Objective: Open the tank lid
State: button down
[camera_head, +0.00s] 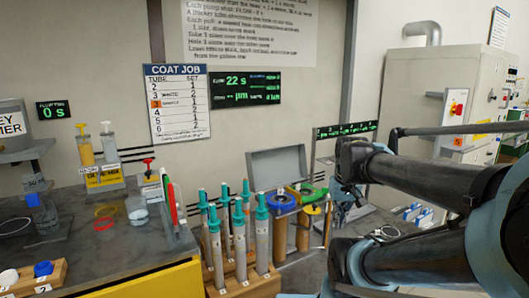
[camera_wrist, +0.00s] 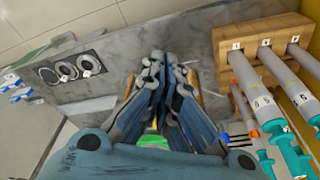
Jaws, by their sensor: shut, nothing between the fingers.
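A grey rectangular panel (camera_head: 278,166), which looks like the tank lid, stands raised behind the coloured rings in the head view. I cannot clearly see a tank body below it. My gripper (camera_head: 341,212) is to the right of the panel, pointing down and apart from it. In the wrist view my gripper's fingers (camera_wrist: 153,58) are together with nothing held between them. A green part (camera_wrist: 152,142) shows below the fingers in the wrist view. The lid cannot be made out for certain in the wrist view.
A wooden rack (camera_head: 246,284) holds several grey tubes with teal tops; the rack also shows in the wrist view (camera_wrist: 258,32). A blue ring (camera_head: 280,199) and a green ring (camera_head: 312,195) sit beside it. A plate with round openings (camera_wrist: 72,68) lies at left in the wrist view.

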jog(key=w+a+r+n, duration=0.1)
jog(key=w+a+r, duration=0.3)
jog(key=w, duration=0.5)
jog(key=w+a+r+n, duration=0.1)
jog(key=w+a+r, duration=0.2)
jog(key=w+r, duration=0.45)
jog(key=w+a+r+n, duration=0.1)
jog(key=w+a+r, duration=0.25)
jog(key=w, duration=0.55)
jog(key=w+a+r+n+y, duration=0.1)
jog(key=w+a+n, duration=0.1)
jog(key=w+a, duration=0.75)
jog(key=w+a+n, duration=0.1)
jog(key=w+a, duration=0.6)
jog(key=w, duration=0.6)
jog(key=w+x, duration=0.1)
jog(key=x, duration=1)
jog(key=shift+s+d+r, duration=0.4)
jog(key=shift+s+r, duration=0.25)
jog(key=shift+s, duration=0.2)
jog(key=shift+s+d+r, duration=0.4)
jog(key=shift+s+r, duration=0.25)
jog(key=shift+s, duration=0.25)
